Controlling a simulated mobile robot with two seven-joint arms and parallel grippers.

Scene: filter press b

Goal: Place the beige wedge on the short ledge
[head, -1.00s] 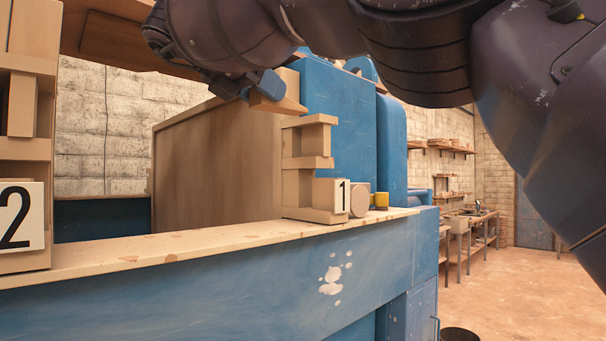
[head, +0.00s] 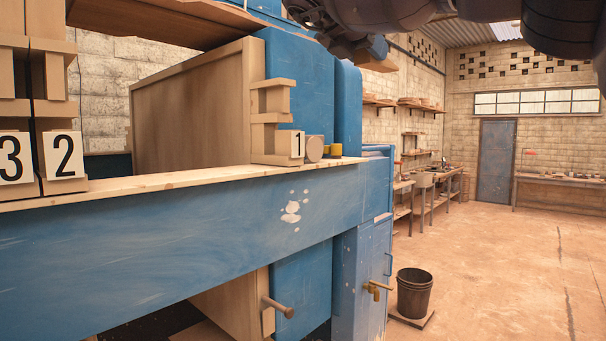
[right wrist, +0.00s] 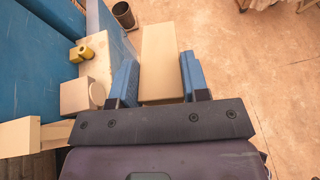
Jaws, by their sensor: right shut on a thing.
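The beige wedge (head: 380,65) is in my right gripper (head: 366,48) at the top of the head view, held in the air right of the blue cabinet. In the right wrist view the wedge (right wrist: 161,50) is a long beige block between the two blue fingers of the right gripper (right wrist: 160,72). A beige stepped post marked 1 (head: 257,105) has ledges jutting right, an upper one (head: 273,84) and a lower one (head: 271,118). I cannot tell which ledge is the short one. My left gripper is out of view.
Posts marked 2 (head: 53,105) and 3 (head: 12,110) stand at the left. A round beige piece (head: 314,148) and a yellow piece (head: 335,150) sit near post 1. A bucket (head: 413,292) stands on the floor. The floor at the right is open.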

